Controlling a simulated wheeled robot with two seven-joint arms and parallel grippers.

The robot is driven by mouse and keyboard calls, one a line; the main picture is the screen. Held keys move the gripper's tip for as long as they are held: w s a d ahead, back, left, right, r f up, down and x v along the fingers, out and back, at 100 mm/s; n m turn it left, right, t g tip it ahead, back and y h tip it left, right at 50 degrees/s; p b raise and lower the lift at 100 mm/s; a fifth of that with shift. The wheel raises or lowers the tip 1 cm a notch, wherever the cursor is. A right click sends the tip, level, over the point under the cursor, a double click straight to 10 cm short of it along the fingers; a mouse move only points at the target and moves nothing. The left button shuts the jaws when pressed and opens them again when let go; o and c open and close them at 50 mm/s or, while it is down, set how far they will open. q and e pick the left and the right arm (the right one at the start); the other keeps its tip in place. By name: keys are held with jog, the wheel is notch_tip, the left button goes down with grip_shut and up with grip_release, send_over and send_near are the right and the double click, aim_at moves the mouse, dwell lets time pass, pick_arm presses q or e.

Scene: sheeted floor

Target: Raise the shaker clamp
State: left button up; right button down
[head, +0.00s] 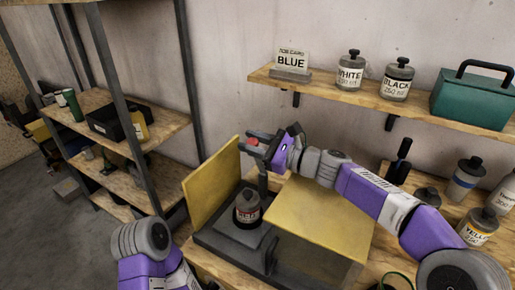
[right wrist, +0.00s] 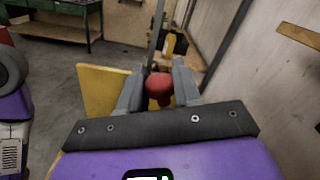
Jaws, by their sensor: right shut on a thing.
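The shaker (head: 215,248) is a dark machine on the wooden bench, with yellow panels standing open around it. The clamp's red knob (head: 252,141) is at the top of a dark post (head: 263,182) behind the can. My right gripper (head: 262,148) is shut on the red knob. In the right wrist view the knob (right wrist: 158,86) sits between the two grey fingers. The clamp's lower part is partly hidden. Only my left arm shows, at the lower left; its gripper is out of view.
A yellow panel (head: 320,222) lies right of the shaker, under my right arm. A wall shelf (head: 340,88) holds a BLUE card, WHITE and BLACK cans and a green toolbox (head: 474,98). Shelving (head: 130,130) stands left.

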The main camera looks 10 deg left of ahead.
jog(key=shift+s+a+f+n+b, duration=0.25)
jog(key=shift+s+n+b, duration=0.2)
jog(key=shift+b, duration=0.15)
jog(key=shift+s+a+f+n+b, duration=0.2)
jog(key=shift+s+n+b, duration=0.2)
jog(key=shift+b, duration=0.15)
jog(key=c, duration=0.8)
grip_release()
jog(key=shift+c, duration=0.2)
jog(key=shift+d, duration=0.1)
jog(key=v, duration=0.7)
jog(key=shift+d, duration=0.3)
jog(key=shift+s, duration=0.1)
